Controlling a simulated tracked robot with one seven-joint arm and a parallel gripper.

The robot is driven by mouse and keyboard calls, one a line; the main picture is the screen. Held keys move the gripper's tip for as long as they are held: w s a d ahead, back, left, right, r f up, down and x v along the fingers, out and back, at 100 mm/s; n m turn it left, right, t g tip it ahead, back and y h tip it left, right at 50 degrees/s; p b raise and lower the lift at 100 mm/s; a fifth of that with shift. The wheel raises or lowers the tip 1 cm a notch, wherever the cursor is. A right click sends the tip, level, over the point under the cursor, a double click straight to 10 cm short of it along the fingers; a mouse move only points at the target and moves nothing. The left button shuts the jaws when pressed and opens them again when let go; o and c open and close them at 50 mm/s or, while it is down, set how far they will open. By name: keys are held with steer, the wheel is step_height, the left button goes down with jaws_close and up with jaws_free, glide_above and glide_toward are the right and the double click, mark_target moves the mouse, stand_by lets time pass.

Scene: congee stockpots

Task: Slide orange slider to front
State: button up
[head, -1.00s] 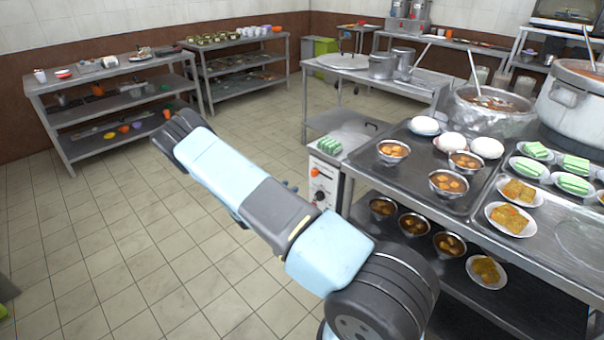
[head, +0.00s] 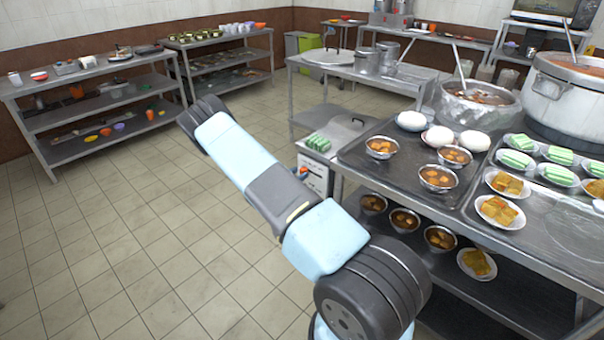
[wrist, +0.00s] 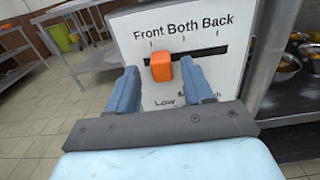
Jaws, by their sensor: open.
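The orange slider (wrist: 161,67) sits in a dark horizontal slot on a white panel (wrist: 143,22), below the words "Front Both Back". It is near the left part of the slot, roughly under "Front". My gripper (wrist: 160,80) is open, with one blue finger on each side of the slider. The right finger is very close to the slider; I cannot tell if it touches. A gap shows on the left. In the head view the white appliance (head: 313,175) is partly hidden behind my arm, and my gripper's fingers are hidden.
A steel counter with bowls (head: 438,178), plates of food and a large pot (head: 571,100) stands right of the appliance. Green striped pieces (head: 318,142) lie on the appliance's top. Tiled floor (head: 120,230) is clear to the left.

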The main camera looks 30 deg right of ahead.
steer(key=shift+x, duration=0.9)
steer(key=shift+c, duration=0.5)
jaws_close()
